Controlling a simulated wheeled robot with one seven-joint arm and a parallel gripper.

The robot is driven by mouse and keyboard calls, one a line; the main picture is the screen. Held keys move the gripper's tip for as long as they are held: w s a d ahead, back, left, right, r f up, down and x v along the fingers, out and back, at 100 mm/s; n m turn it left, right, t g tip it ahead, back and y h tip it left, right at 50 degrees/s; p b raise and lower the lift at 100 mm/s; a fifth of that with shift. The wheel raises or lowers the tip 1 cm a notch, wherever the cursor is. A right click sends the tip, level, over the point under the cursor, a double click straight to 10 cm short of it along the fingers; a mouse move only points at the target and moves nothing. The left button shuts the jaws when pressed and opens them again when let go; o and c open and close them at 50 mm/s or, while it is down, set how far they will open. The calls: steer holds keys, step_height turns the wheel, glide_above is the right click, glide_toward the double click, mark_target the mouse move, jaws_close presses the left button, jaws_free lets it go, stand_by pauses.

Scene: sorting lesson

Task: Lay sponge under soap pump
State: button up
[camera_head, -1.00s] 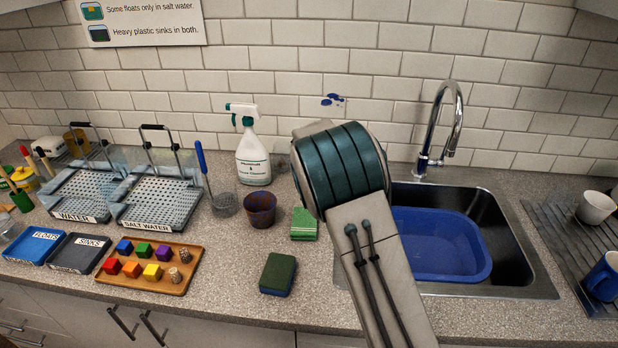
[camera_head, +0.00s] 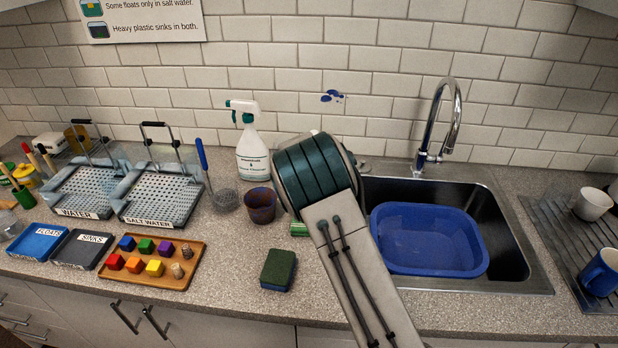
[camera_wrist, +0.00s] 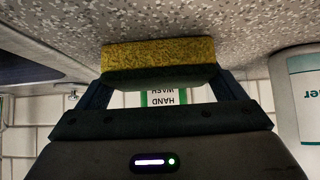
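My gripper (camera_wrist: 165,92) shows in the wrist view, which is upside down, with a finger at each end of a yellow sponge (camera_wrist: 158,54) with a dark green side. It is shut on this sponge, close to the speckled counter. The soap pump shows just beyond the sponge, between the fingers, as a white label with a green border reading HAND WASH (camera_wrist: 163,98); the rest of it is hidden. In the head view my arm hides the gripper, the held sponge and the soap pump. I cannot tell whether the sponge touches the counter or the pump.
A second, dark green sponge (camera_head: 278,269) lies near the counter's front. A spray bottle (camera_head: 252,150) and a dark red cup (camera_head: 261,205) stand left of my arm. The sink with a blue basin (camera_head: 428,268) is at right. A partly hidden green item (camera_head: 298,229) lies beside my arm.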

steer(key=shift+o, duration=0.4)
steer(key=shift+r, duration=0.2)
steer(key=b+v, duration=0.3)
steer(key=v, duration=0.9)
steer(key=s+d+r+m+g, duration=0.1)
steer(key=s+d+r+g, duration=0.3)
steer(key=s+d, duration=1.2)
steer(key=s+d+g, duration=0.1)
steer(key=s+d, duration=0.1)
steer(key=s, duration=0.8)
steer(key=s+d+r+n+g, duration=0.1)
steer(key=s+d, duration=0.2)
steer(key=s, duration=0.8)
steer(key=shift+s+r+n, duration=0.15)
steer(key=shift+n, duration=0.15)
